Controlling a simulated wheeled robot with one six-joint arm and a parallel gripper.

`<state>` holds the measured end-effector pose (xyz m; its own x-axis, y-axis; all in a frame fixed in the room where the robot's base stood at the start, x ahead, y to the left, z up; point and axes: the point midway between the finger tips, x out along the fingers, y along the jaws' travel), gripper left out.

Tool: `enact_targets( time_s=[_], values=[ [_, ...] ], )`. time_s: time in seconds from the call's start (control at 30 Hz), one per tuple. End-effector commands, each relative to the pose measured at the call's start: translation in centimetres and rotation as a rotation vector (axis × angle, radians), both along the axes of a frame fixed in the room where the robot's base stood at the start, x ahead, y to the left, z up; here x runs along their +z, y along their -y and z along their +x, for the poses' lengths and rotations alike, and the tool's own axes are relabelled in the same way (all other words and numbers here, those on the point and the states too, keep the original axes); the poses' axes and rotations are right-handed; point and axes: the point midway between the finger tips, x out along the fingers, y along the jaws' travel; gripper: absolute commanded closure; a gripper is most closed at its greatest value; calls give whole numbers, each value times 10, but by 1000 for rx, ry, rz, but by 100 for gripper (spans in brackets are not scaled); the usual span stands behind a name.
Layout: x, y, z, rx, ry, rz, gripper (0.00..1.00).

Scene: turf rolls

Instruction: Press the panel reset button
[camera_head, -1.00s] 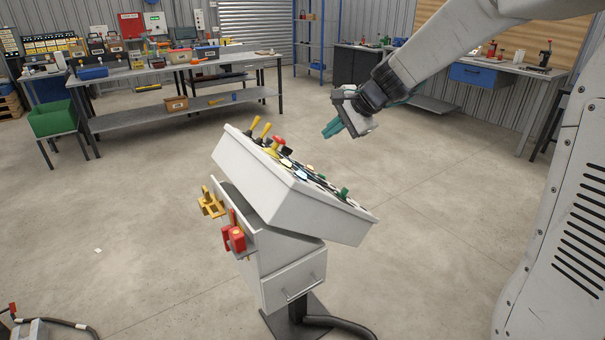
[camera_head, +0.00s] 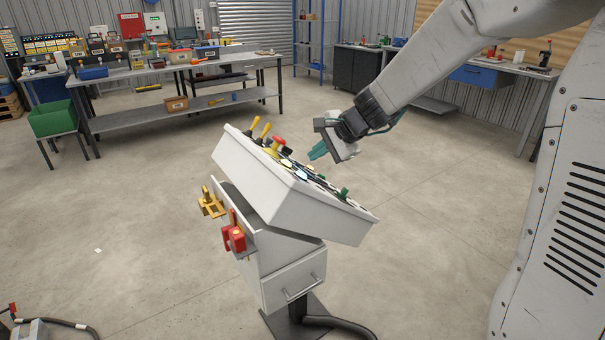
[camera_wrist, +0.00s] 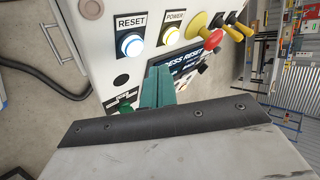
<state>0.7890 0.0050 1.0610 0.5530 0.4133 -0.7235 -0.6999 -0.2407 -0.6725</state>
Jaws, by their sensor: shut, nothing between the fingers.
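The white control panel (camera_head: 272,200) stands tilted on a pedestal in the middle of the head view. In the wrist view, the round reset button (camera_wrist: 131,45) glows pale blue-white under a "RESET" label. Beside it are a lit yellowish power button (camera_wrist: 169,35) and a red mushroom knob (camera_wrist: 212,39) on a yellow base. A dark display (camera_wrist: 196,58) shows partly readable text with "PRESS RESET". My gripper (camera_head: 319,152) has teal fingers, shut and empty, above the panel's far side. In the wrist view the fingers (camera_wrist: 157,84) are below the reset button, apparently apart from it.
Yellow levers (camera_head: 262,130) stick up at the panel's left end. A red padlock-like part (camera_head: 233,238) and a yellow bracket (camera_head: 211,203) jut from the pedestal's left side. Loaded workbenches (camera_head: 180,105) stand at the back. The floor around the panel is mostly clear.

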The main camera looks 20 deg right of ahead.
Motion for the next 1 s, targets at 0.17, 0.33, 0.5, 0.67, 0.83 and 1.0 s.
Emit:
enact_targets(
  time_s=[0.17, 0.33, 0.5, 0.67, 0.83, 1.0],
  values=[
    [-12, -10, -3, 0, -1, 1, 100],
    [-17, -13, -4, -1, 0, -1, 100],
    [-17, -13, -5, -1, 0, 0, 100],
    [-17, -13, -5, -1, 0, -1, 100],
    [-17, -13, -4, -1, 0, -1, 100],
    [-17, -13, -4, -1, 0, -1, 100]
  ],
)
